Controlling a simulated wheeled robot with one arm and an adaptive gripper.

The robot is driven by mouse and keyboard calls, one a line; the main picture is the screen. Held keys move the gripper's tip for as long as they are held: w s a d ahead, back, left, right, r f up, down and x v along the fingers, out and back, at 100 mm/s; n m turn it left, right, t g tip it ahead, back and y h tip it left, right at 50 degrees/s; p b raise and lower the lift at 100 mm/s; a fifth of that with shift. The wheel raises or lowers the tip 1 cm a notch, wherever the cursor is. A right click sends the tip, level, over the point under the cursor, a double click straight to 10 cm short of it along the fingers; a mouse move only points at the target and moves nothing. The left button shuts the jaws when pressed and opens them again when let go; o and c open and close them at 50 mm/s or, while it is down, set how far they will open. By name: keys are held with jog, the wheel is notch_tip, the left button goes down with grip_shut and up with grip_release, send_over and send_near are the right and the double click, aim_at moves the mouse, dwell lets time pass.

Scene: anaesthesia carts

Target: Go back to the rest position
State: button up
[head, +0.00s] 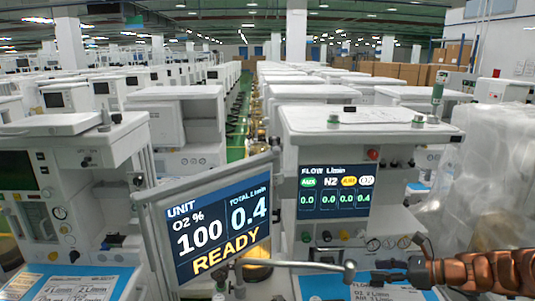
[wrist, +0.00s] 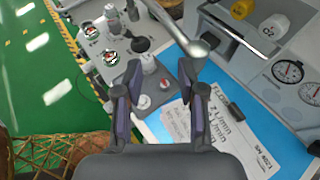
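My gripper (head: 388,275) is at the lower right in the head view, in front of the cart with the flow screen (head: 336,191). In the wrist view my gripper (wrist: 161,72) has its two dark fingers spread apart, with nothing held between them. Beyond and between the fingers, a dark knob (wrist: 141,45) and small fittings show on the cart's light work surface. A silver rod (head: 300,265) with a ball end reaches toward my gripper; it also shows in the wrist view (wrist: 180,28), just past the fingertips. I cannot tell whether they touch.
A tilted monitor (head: 215,228) reading READY stands at front centre. A blue sheet (wrist: 222,97) with printed text lies below the gripper. Gauges (wrist: 287,70) are at right. Plastic-wrapped goods (head: 480,185) stand at far right. Green floor (wrist: 40,80) is open at left.

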jog(key=s+a+r+n+g+h, duration=0.15)
jog(key=s+a+n+g, duration=0.25)
jog(key=s+a+n, duration=0.45)
jog(key=s+a+r+n+g+h, duration=0.1)
jog(key=s+a+r+n+g, duration=0.4)
jog(key=a, duration=0.7)
jog(key=s+d+f+n+h, duration=0.1)
jog(key=s+n+h, duration=0.3)
jog(key=s, duration=0.7)
jog(key=s+d+f+n+h, duration=0.2)
jog(key=s+n+h, duration=0.2)
jog(key=s+n, duration=0.4)
jog(key=s, duration=0.3)
jog(key=shift+d+f+g+b, duration=0.25)
jog(key=shift+g+b, duration=0.05)
jog(key=shift+g, duration=0.1)
